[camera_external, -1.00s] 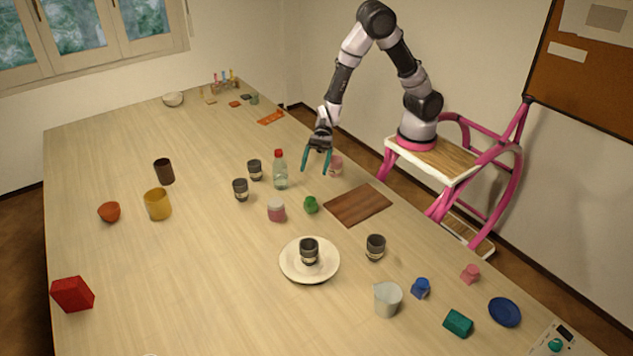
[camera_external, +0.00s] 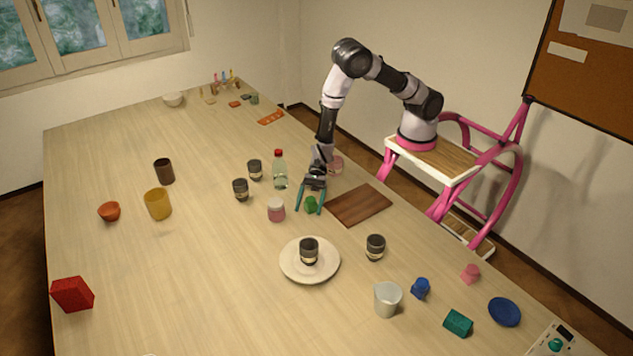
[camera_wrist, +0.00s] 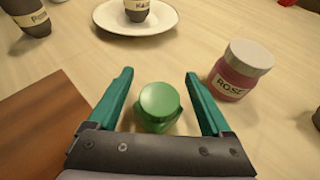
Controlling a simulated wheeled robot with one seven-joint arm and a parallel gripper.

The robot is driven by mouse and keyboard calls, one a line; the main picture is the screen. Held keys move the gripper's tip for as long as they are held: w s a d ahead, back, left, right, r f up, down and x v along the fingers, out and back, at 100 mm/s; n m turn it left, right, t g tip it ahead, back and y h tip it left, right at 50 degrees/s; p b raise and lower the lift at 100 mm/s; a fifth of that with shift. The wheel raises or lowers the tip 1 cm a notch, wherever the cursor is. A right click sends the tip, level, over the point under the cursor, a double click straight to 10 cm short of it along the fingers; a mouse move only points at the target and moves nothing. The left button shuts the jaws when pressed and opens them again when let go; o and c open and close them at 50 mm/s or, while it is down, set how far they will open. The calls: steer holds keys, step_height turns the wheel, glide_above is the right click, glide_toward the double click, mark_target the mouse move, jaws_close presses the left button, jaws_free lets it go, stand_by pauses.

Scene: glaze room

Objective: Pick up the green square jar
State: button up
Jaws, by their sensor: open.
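The small green jar (camera_external: 311,205) stands upright on the table, between the pink jar and the brown board. In the wrist view the green jar (camera_wrist: 158,106) has a round green lid and sits between the two teal fingers, nearer the palm than their tips. My gripper (camera_external: 309,209) is open around the jar, with a gap on both sides. It also shows in the wrist view (camera_wrist: 160,82). The lower part of the jar is partly hidden by the gripper's palm in the wrist view.
A pink jar (camera_wrist: 240,70) labelled ROSE stands close by the right finger in the wrist view. The brown board (camera_external: 359,205) lies on the other side. A clear bottle with a red cap (camera_external: 280,172) is behind. A plate (camera_external: 296,273) holding a dark jar (camera_external: 309,251) is in front.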

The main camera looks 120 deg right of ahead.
steer(key=shift+w+a+f, duration=0.1)
steer(key=shift+w+a, duration=0.1)
steer(key=shift+w, duration=0.05)
jaws_close()
